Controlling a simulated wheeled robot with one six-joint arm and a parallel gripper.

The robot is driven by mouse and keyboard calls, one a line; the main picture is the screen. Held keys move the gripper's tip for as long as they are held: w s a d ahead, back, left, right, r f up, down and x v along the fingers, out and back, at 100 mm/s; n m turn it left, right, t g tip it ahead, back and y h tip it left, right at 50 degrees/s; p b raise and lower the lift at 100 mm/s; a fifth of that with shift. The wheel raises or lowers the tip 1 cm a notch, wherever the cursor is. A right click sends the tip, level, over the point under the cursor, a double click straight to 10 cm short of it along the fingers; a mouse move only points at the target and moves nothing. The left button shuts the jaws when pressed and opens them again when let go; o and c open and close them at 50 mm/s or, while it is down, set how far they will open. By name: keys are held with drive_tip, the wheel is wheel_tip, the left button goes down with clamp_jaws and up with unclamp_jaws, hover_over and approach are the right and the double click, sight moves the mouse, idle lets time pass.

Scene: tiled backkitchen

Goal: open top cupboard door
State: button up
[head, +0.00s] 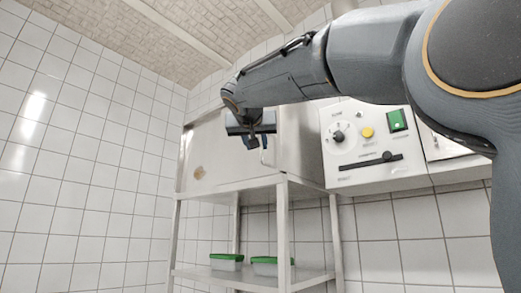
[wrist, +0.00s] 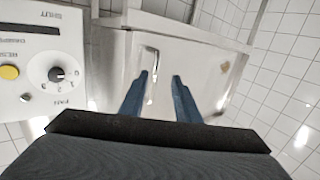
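The top cupboard (head: 215,155) is a pale metal box on a shelf rack, and its door looks shut. It also shows in the wrist view (wrist: 205,58). A thin, bent metal door handle (wrist: 156,58) stands out from the front; in the head view the handle (head: 264,156) shows just right of and below my gripper. My gripper (head: 252,143) is in front of the door. In the wrist view my gripper (wrist: 160,76) is open, with two blue fingers apart. The handle appears between them, closer to the left finger. I cannot tell whether they touch.
A control panel (head: 365,175) with a dial, a yellow button and a green switch is right of the cupboard. Below, a shelf (head: 205,273) holds two green-lidded containers (head: 226,262). A tiled wall (head: 80,150) closes off the left side.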

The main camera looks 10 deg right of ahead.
drive_tip(key=w+d+r+p, duration=0.3)
drive_tip(key=w+p, duration=0.1)
drive_tip(key=w, duration=0.2)
drive_tip(key=shift+m+t, duration=0.3)
clamp_jaws()
